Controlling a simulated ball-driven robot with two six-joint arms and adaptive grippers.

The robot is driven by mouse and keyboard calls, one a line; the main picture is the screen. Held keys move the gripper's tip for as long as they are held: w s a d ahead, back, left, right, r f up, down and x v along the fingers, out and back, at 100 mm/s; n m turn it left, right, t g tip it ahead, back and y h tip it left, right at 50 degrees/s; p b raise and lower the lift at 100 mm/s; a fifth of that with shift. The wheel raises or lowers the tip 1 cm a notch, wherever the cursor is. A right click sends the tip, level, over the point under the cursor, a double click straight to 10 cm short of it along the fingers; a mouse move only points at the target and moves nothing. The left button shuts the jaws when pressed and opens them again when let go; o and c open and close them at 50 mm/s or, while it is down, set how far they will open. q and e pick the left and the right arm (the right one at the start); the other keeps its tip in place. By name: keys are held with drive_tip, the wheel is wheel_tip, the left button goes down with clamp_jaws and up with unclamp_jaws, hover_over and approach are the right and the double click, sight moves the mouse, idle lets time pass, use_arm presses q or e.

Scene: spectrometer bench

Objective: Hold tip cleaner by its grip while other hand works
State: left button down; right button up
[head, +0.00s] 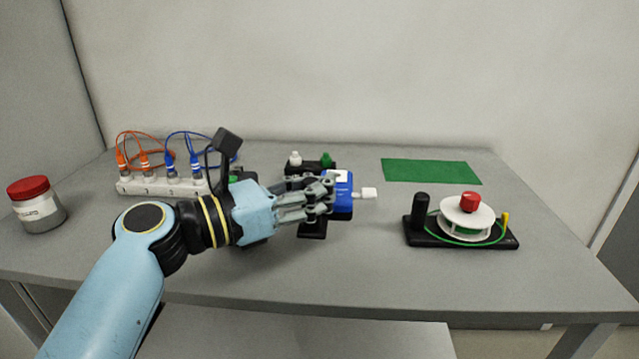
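The tip cleaner (343,204) is a blue block with a white patch on top and a white tip (369,193) pointing right. My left gripper (325,197), a grey multi-fingered hand on a light blue arm, has its fingers curled against the blue body from the left. The fingers cover the cleaner's left side. My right gripper is not in view.
A spool on a black base (462,242) stands at right with a red knob (469,202) and green fibre. A green mat (431,171) lies behind it. A white connector strip (160,186) with orange and blue cables is at left. A red-lidded jar (37,205) stands far left.

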sight(320, 233)
use_arm(q)
drive_tip(key=shift+f+b, duration=0.65)
drive_tip(key=shift+f, duration=0.6)
drive_tip(key=shift+f+b, duration=1.75)
drive_tip(key=shift+f, duration=0.95)
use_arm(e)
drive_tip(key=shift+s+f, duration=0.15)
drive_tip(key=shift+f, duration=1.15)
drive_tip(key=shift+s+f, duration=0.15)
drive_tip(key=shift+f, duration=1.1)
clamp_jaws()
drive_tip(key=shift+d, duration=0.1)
